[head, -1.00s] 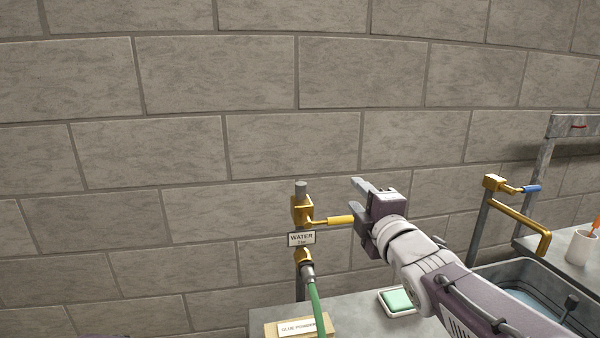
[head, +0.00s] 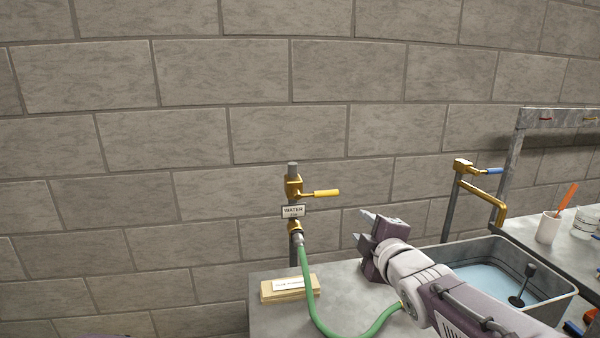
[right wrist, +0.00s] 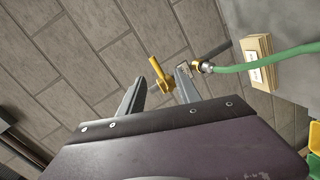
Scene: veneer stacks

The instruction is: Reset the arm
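My right gripper (head: 366,228) is open and empty, with its arm coming in from the lower right. It is below and to the right of the yellow lever (head: 326,193) on the brass water valve (head: 293,187), apart from it. The lever points sideways to the right. In the right wrist view the two fingers (right wrist: 160,88) stand apart, and the yellow lever (right wrist: 155,71) shows beyond the gap between them. My left gripper is not in view.
A green hose (head: 306,282) runs from the valve onto the bench (head: 262,322). A labelled wooden block (head: 290,288) lies there. A sink basin (head: 572,293) with water, a blue-handled tap (head: 494,171) and a white cup (head: 548,228) are at the right.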

